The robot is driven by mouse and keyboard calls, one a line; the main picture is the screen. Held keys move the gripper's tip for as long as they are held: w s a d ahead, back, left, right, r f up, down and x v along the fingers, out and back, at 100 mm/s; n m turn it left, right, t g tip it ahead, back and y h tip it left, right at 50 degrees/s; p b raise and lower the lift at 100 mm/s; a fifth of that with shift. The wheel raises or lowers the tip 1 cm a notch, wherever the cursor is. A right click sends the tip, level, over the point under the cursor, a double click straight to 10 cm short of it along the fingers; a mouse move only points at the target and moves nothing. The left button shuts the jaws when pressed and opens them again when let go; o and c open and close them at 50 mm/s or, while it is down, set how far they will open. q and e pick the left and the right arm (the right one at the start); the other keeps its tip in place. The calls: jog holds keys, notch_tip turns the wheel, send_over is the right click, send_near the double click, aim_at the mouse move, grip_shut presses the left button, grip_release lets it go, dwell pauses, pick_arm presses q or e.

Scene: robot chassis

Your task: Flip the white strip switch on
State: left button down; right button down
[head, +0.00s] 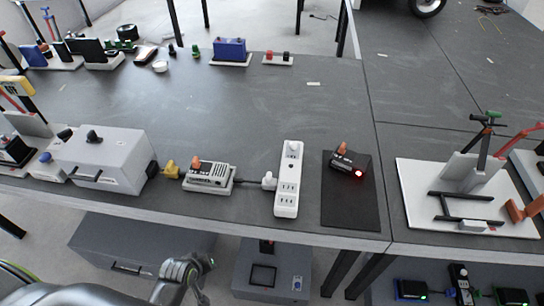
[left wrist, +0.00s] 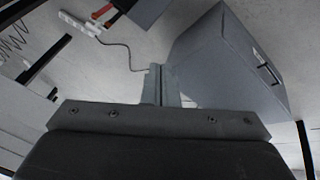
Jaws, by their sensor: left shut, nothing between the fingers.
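The white power strip (head: 288,190) lies lengthwise on the dark table, near its front edge. A round white switch-like part (head: 292,149) is at its far end, and sockets run along the nearer part. Its on/off state cannot be read. A plug (head: 269,181) sits at its left side. My left gripper (head: 205,264) is below and in front of the table edge, left of the strip and well apart from it. In the left wrist view its fingers (left wrist: 161,84) are together and empty. My right gripper is not in view.
A white charger (head: 208,177) with an orange-tipped item stands left of the strip. A black mat (head: 348,205) with a red-lit device (head: 347,162) lies to the right. A grey box (head: 110,160) is further left.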

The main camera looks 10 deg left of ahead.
pick_arm(q)
jog(key=w+d+r+n+t+h+b, duration=0.1)
jog(key=w+r+n, duration=0.1)
jog(key=r, duration=0.5)
jog(key=w+d+r+n+t+b, duration=0.1)
jog(key=w+d+r+n, duration=0.1)
jog(key=r, duration=0.4)
jog(key=w+d+r+n+t+h, duration=0.2)
jog(key=w+d+r+n, duration=0.2)
jog(key=w+n, duration=0.3)
jog(key=w+d+r+n+t+h, duration=0.2)
jog(key=w+d+r+n+t, duration=0.1)
jog(key=w+r+n, duration=0.4)
jog(key=shift+w+d+r+n+t+b, duration=0.15)
jog(key=shift+w+d+n+t+b, duration=0.35)
jog(key=shift+n, duration=0.9)
jog(key=shift+w, duration=0.1)
jog(key=shift+g, duration=0.3)
